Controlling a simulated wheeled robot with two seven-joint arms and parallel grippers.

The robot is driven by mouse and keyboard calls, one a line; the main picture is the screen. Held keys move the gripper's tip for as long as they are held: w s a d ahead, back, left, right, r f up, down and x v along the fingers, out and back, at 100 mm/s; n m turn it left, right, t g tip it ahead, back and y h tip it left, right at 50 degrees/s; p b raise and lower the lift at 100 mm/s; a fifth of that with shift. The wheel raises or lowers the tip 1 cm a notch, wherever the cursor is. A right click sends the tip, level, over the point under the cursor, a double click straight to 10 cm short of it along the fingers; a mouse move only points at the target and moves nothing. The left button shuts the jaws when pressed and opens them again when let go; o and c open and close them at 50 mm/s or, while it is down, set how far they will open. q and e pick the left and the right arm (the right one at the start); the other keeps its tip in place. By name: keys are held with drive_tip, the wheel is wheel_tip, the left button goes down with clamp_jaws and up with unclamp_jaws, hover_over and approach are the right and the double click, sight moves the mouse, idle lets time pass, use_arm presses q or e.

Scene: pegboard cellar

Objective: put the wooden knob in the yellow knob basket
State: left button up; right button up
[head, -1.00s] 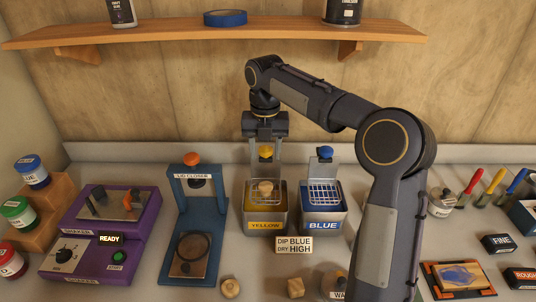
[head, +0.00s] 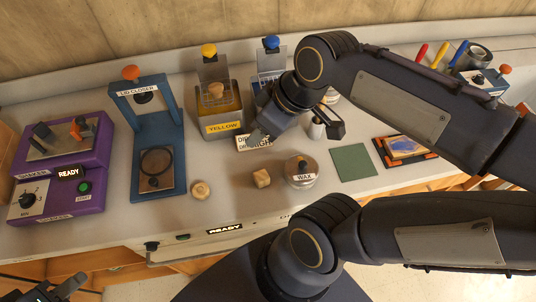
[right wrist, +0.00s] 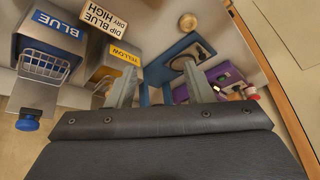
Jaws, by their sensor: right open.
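A wooden knob (head: 216,90) sits in the top of the yellow tank (head: 222,127), below the yellow ball handle (head: 209,50) of its basket. The basket's wires are hard to make out in the head view. The yellow tank also shows in the right wrist view (right wrist: 122,56). My right gripper (head: 288,130) is over the counter in front of the blue tank, to the right of the yellow one. In the right wrist view its fingers (right wrist: 160,88) are apart with nothing between them. My left gripper (head: 50,290) is at the bottom left corner, partly cut off; its jaw gap is unclear.
The blue tank (head: 270,66) is partly hidden by my right arm. The blue lid closer (head: 168,115) and purple shaker (head: 60,150) are left. A green mat (head: 353,162) lies right.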

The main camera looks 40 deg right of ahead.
drive_tip(key=s+a+f+m+t+y, duration=0.1)
drive_tip(key=s+a+f+m, duration=0.1)
drive_tip(key=m, duration=0.4)
drive_tip(key=shift+s+f, duration=0.9)
drive_tip(key=shift+s, duration=0.25)
drive_tip(key=shift+a, duration=0.1)
drive_tip(key=shift+f, duration=0.25)
